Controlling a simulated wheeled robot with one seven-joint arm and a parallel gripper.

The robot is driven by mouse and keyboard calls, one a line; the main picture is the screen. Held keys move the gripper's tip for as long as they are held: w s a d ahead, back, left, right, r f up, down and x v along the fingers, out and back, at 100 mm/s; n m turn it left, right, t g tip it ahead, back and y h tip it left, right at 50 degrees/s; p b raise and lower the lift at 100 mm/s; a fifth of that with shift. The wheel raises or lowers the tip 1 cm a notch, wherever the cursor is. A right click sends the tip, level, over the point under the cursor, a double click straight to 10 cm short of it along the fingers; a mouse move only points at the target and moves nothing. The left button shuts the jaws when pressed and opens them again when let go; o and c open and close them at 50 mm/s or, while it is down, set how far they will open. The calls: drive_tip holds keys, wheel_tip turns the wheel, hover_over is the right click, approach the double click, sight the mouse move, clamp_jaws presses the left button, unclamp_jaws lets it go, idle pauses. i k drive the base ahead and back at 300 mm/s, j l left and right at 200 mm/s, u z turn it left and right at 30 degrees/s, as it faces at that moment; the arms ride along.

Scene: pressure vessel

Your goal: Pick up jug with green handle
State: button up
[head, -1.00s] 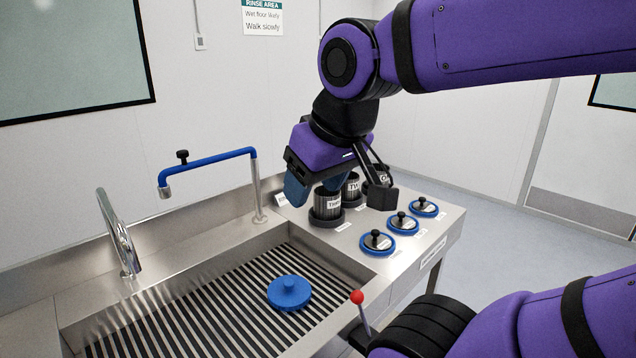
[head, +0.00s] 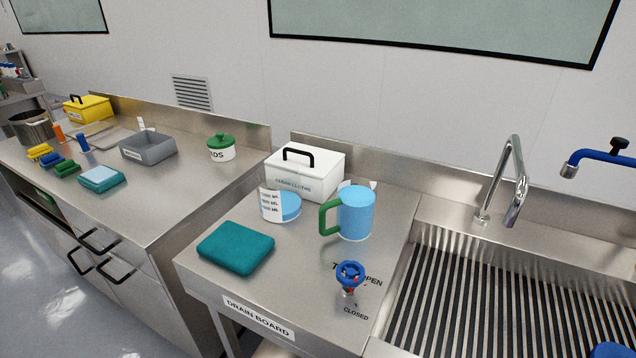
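The jug with the green handle (head: 356,213) stands upright on the steel drain board in the head view. Its body is light blue and its green handle (head: 328,218) points to the left. My gripper and arm are outside the picture now, so I cannot see whether the gripper is open or shut.
A white box with a black handle (head: 305,172) stands behind the jug, and a white-and-blue container (head: 279,205) is to its left. A folded teal cloth (head: 235,247) lies front left. A blue valve knob (head: 350,273) stands in front. The slatted sink (head: 470,290) is to the right.

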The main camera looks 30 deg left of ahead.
sight(355, 203)
drive_tip(key=k+j+u, duration=0.1)
drive_tip(key=u, duration=0.2)
drive_tip(key=i+l+u, duration=0.1)
drive_tip(key=u, duration=0.6)
drive_tip(key=i+j, duration=0.15)
drive_tip(key=j, duration=0.25)
drive_tip(key=i+j, duration=0.15)
drive_tip(key=j, duration=0.3)
drive_tip(key=i+j, duration=0.1)
drive_tip(key=j, duration=0.3)
drive_tip(key=i+j, duration=0.15)
drive_tip(key=j, duration=0.25)
drive_tip(key=i+j+z, duration=0.1)
drive_tip(key=j, duration=0.35)
drive_tip(key=i+j, duration=0.2)
drive_tip(key=j, duration=0.2)
drive_tip(key=i+j, duration=0.1)
drive_tip(key=j, duration=0.35)
drive_tip(key=i+j, duration=0.15)
drive_tip(key=j, duration=0.25)
drive_tip(key=j+z, duration=0.1)
drive_tip(key=z, duration=0.3)
drive_tip(key=j+z, duration=0.1)
drive_tip(key=z, duration=0.3)
drive_tip(key=j+z, duration=0.1)
drive_tip(key=z, duration=0.3)
